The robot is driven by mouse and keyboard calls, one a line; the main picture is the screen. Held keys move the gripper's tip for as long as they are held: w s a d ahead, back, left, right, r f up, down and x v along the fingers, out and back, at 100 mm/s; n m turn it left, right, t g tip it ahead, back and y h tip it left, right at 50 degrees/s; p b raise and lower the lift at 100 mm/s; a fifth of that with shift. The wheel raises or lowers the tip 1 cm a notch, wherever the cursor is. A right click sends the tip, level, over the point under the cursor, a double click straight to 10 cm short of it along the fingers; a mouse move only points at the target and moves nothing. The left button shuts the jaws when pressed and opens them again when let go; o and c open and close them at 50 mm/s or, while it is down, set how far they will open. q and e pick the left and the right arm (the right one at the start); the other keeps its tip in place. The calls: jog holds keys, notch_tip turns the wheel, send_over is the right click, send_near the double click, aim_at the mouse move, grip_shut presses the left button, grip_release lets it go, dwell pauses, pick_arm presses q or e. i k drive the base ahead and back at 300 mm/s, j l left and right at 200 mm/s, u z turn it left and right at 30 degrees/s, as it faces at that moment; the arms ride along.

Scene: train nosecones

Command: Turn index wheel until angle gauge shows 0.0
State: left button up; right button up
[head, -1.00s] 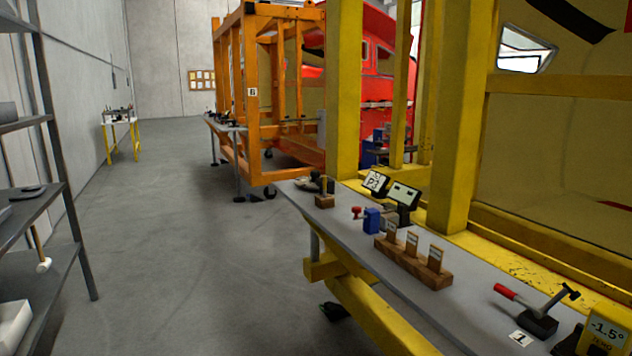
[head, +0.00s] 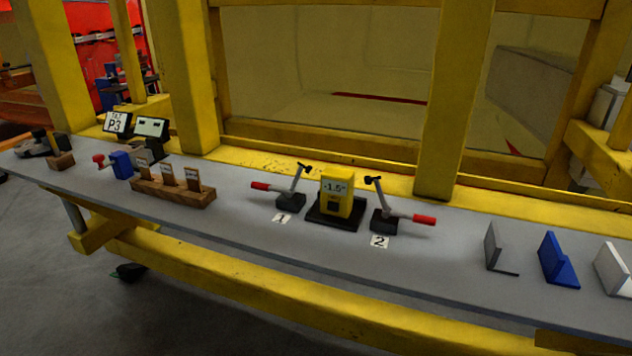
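The angle gauge (head: 335,190) is a yellow block with a small display that reads -1.5°. It stands upright on a dark base on the grey bench, between two red-handled toggle clamps. The left clamp (head: 290,201) has a label 1 in front of it, and the right clamp (head: 384,221) has a label 2. I cannot make out an index wheel for certain in this view. Neither of my grippers is in view.
The long grey bench (head: 240,228) crosses the view in front of a yellow frame (head: 455,100). A wooden block with tags (head: 172,193), a blue vise-like block (head: 121,165) and a P3 sign (head: 117,122) stand left. A blue angle bracket (head: 556,260) stands right, between grey and white ones.

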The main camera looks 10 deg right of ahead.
aim_at(34, 146)
jog(key=i+j, duration=0.15)
jog(key=j, duration=0.25)
jog(key=i+j+z, duration=0.15)
jog(key=j, duration=0.25)
jog(key=i+j, duration=0.15)
jog(key=j, duration=0.25)
jog(key=i+j+z, duration=0.4)
jog(key=j, duration=0.85)
jog(key=i+j+z, duration=0.1)
jog(key=j+z, duration=0.35)
jog(key=j, duration=0.8)
jog(key=k+j+z, duration=0.1)
jog(key=j+z, duration=0.3)
jog(key=j, duration=0.95)
